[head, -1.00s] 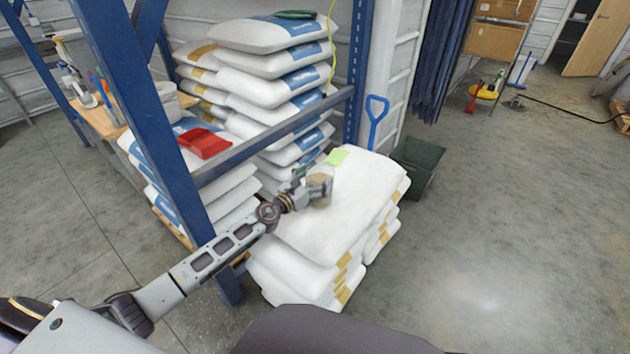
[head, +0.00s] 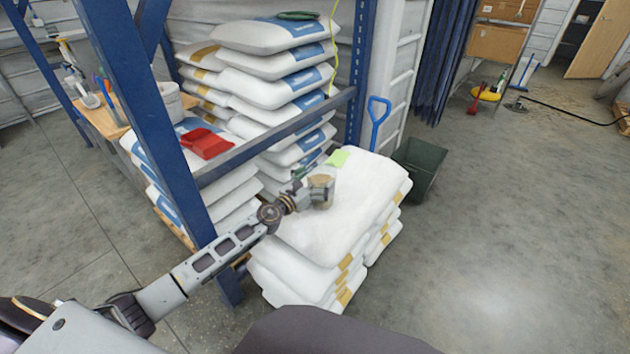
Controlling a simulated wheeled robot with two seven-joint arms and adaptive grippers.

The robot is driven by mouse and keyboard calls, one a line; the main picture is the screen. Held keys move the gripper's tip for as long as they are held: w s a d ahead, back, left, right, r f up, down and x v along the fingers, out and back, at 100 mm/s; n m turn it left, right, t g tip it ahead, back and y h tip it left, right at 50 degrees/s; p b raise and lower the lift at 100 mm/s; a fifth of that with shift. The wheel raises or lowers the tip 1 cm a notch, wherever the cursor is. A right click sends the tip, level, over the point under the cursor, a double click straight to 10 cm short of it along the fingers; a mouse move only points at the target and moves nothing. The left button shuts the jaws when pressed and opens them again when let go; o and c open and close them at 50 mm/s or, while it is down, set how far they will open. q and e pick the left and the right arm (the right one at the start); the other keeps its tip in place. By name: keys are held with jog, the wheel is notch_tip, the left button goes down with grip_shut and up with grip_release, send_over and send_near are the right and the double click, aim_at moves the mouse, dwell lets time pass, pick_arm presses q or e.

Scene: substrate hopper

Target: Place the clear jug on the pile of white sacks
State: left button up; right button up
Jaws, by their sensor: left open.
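The clear jug (head: 321,188), with tan contents, is at the end of my left arm over the pile of white sacks (head: 315,232). It appears upright and at the sacks' top surface; I cannot tell for certain whether it touches. My left gripper (head: 309,192) is open at the jug's left side, with the jug at its fingers. The fingers are small and partly hidden by the wrist. The pile has several sacks with tan-marked ends. My right gripper is not in view.
A blue rack post (head: 150,120) and crossbeam (head: 275,135) stand close to my left arm. A light green sheet (head: 338,157) lies on the pile's back edge. A red scoop (head: 206,144) lies on sacks to the left. A dark green bin (head: 420,168) stands behind right. Floor at right is clear.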

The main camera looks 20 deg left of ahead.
aim_at(312, 182)
pick_arm(q)
jog(key=shift+r, duration=0.1)
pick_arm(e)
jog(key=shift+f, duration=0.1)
pick_arm(q)
jog(key=shift+s+a, duration=0.2)
jog(key=shift+s, duration=0.3)
jog(key=shift+v, duration=1.6)
jog(key=shift+b+v, duration=0.35)
jog(key=shift+v, duration=1.5)
jog(key=shift+b+v, duration=0.55)
jog(key=shift+v, duration=1.45)
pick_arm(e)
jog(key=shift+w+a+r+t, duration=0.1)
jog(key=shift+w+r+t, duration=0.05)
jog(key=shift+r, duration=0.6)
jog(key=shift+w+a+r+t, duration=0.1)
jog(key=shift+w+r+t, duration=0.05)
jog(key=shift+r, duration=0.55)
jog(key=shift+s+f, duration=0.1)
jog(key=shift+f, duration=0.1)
